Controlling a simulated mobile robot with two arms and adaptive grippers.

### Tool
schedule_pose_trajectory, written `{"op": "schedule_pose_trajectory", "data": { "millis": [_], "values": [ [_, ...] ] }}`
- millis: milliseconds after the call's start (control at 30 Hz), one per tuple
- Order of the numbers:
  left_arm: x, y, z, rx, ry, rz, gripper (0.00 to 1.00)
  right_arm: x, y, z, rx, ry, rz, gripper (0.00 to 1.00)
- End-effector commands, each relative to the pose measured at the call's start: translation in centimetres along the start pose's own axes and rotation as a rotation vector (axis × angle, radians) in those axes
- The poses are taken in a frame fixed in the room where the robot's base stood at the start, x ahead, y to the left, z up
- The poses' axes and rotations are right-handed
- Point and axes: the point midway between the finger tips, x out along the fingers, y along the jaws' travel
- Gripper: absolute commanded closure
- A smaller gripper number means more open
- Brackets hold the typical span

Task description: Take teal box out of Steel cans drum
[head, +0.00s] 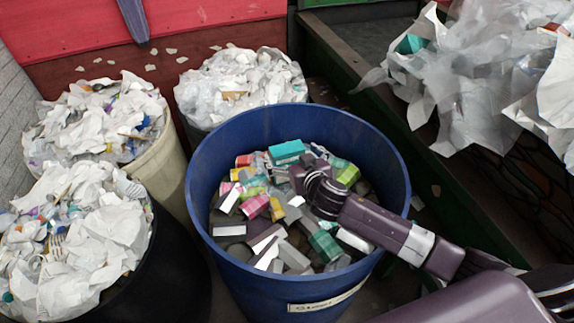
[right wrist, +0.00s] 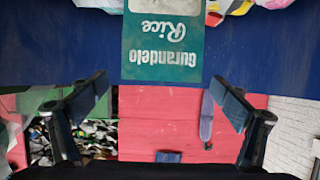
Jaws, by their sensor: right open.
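The blue Steel cans drum (head: 203,187) stands in the middle of the head view, its label partly readable low on the front. The teal box (head: 287,151) lies on top of the heap inside, toward the far wall. In the right wrist view the teal box (right wrist: 162,45) shows upside-down "Gurandelo Rice" lettering. My right gripper (head: 298,176) reaches into the drum from the right, close to the box's near side. In the right wrist view my right gripper (right wrist: 162,98) is open, its fingers apart, with the box ahead of the gap between them. My left gripper is not in view.
Several cans and boxes fill the drum, including another teal item (head: 325,245) near the front right. Paper-filled bins (head: 170,160) stand left and behind. A green-edged belt (head: 345,82) with plastic film (head: 470,75) is on the right. A red wall (head: 80,40) is behind.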

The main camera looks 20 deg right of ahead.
Motion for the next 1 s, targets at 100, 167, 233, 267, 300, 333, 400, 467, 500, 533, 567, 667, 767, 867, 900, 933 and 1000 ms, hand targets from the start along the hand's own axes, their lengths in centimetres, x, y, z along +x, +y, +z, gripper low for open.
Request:
{"op": "schedule_pose_trajectory", "data": {
  "millis": [100,167,233,267,300,333,400,467,500,533,567,667,767,867,900,933,1000],
  "values": [
    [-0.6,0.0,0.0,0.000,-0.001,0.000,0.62,1.5,-0.1,-0.2,-0.001,0.000,0.002,0.07],
    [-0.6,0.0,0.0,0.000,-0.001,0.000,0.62,2.1,-0.1,0.0,0.000,-0.001,0.002,0.07],
    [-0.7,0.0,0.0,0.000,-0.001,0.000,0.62,2.8,-0.2,0.0,-0.001,0.000,0.001,0.07],
    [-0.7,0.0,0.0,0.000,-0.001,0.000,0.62,2.9,-0.2,0.0,-0.001,0.001,0.001,0.07],
    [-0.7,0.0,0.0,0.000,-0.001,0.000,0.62,3.1,-0.1,0.0,-0.001,0.000,0.002,0.07],
    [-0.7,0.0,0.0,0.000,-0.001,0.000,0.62,3.2,-0.1,0.1,-0.001,-0.001,0.002,0.07],
    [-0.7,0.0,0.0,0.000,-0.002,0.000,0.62,3.4,-0.1,0.1,0.000,-0.001,0.001,0.07],
    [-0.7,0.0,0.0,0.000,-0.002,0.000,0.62,3.4,-0.1,0.1,0.000,-0.001,0.001,0.07],
    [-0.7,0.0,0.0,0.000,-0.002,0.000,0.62,3.4,-0.1,0.1,0.000,-0.001,0.001,0.07],
    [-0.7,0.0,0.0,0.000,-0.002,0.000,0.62,3.4,-0.1,0.1,0.000,-0.001,0.001,0.07],
    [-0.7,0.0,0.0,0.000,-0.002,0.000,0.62,3.4,-0.1,0.1,0.000,-0.001,0.001,0.07],
    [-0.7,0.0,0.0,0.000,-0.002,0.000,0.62,3.4,-0.1,0.1,0.000,-0.001,0.001,0.14],
    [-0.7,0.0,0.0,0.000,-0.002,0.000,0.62,3.4,-0.1,0.1,0.000,-0.001,0.001,0.25],
    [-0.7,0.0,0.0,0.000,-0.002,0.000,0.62,3.3,-0.1,0.1,0.000,-0.001,0.001,0.36],
    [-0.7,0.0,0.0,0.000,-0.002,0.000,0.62,3.3,-0.1,0.1,0.000,-0.001,0.001,0.40],
    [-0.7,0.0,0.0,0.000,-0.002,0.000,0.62,3.3,-0.1,0.1,0.000,-0.001,0.001,0.40],
    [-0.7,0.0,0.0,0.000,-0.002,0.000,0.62,3.3,-0.1,0.1,0.000,-0.001,0.001,0.40]
  ]
}}
